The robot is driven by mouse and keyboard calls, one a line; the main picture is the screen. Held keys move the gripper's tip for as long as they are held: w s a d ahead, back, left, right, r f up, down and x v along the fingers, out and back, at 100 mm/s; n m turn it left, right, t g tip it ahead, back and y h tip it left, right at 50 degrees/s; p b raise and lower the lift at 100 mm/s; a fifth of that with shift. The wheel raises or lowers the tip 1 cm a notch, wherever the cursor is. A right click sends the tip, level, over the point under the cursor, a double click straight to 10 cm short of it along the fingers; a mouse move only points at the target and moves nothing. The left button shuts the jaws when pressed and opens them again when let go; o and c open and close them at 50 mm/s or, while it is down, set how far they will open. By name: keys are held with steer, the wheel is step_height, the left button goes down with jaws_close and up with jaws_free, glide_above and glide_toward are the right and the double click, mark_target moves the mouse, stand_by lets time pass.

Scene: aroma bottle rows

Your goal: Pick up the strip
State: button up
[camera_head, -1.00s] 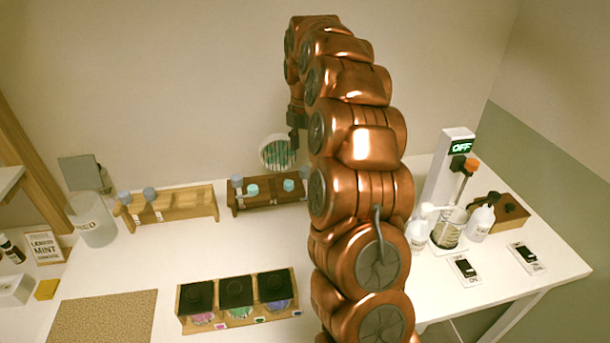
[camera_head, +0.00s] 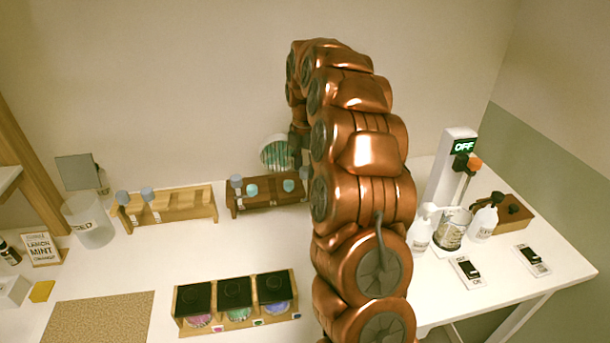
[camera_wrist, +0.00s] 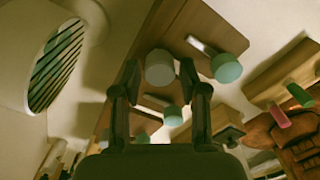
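A round white holder (camera_head: 264,154) with a dark green striped opening stands at the back, behind the dark brown rack (camera_head: 236,207). The stripes look like narrow strips (camera_head: 277,153), but I cannot make out a single one. In the wrist view the holder (camera_wrist: 18,60) is at the upper left, its striped opening (camera_wrist: 57,65) apart from my fingers. My gripper (camera_wrist: 160,70) is open, with a grey-capped vial (camera_wrist: 160,68) showing between the fingertips; I see no grip on it. In the head view my arm partly hides my gripper beside the holder.
Grey- and teal-capped vials stand in the dark rack. A light wooden rack (camera_head: 178,210) is to its left. A box with three black-lidded jars (camera_head: 235,293) sits in front. A beaker (camera_head: 452,232), bottles and a stand (camera_head: 447,185) are right.

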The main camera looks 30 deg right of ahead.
steer(key=c, duration=0.5)
steer(key=shift+r+p, duration=3.2)
steer(key=shift+r, duration=5.8)
